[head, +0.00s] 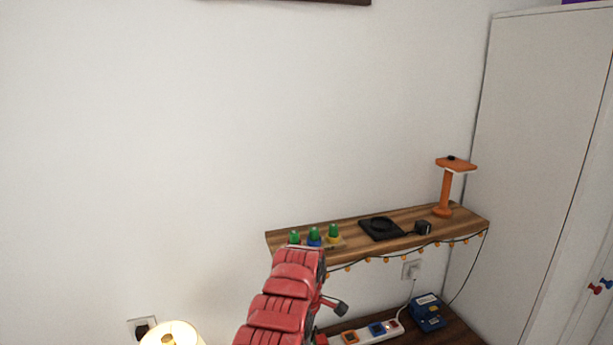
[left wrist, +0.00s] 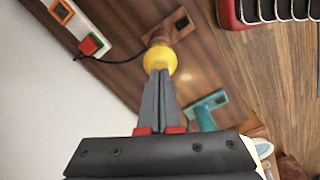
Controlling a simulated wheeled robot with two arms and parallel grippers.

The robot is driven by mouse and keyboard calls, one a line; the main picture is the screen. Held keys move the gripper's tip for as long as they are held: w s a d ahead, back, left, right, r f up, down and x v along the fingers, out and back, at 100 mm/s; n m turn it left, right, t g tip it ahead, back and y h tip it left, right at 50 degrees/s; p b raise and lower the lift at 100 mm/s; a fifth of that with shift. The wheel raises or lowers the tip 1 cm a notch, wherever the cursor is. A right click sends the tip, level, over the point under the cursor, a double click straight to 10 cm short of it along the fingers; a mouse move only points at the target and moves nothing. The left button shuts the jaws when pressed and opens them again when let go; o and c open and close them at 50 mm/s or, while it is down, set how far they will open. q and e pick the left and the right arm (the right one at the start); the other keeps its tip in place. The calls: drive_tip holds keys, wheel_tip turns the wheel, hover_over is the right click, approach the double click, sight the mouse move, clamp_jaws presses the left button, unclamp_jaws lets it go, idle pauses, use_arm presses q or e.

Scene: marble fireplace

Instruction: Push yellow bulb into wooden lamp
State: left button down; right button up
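In the left wrist view, a round yellow bulb (left wrist: 160,61) is at the tips of my left gripper (left wrist: 158,74). The two grey fingers are together and their tips meet the near side of the bulb. My right gripper is not in view.
Below are a power strip (head: 366,332) and a blue box (head: 428,312). A teal tool-like object (left wrist: 205,110) lies right of my fingers.

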use_arm(q)
drive_tip(key=shift+f+b, duration=0.4)
drive_tip(key=shift+f, duration=0.25)
idle(0.3)
drive_tip(key=shift+s+f, duration=0.1)
drive_tip(key=shift+r, duration=3)
drive_tip(key=shift+r, duration=0.15)
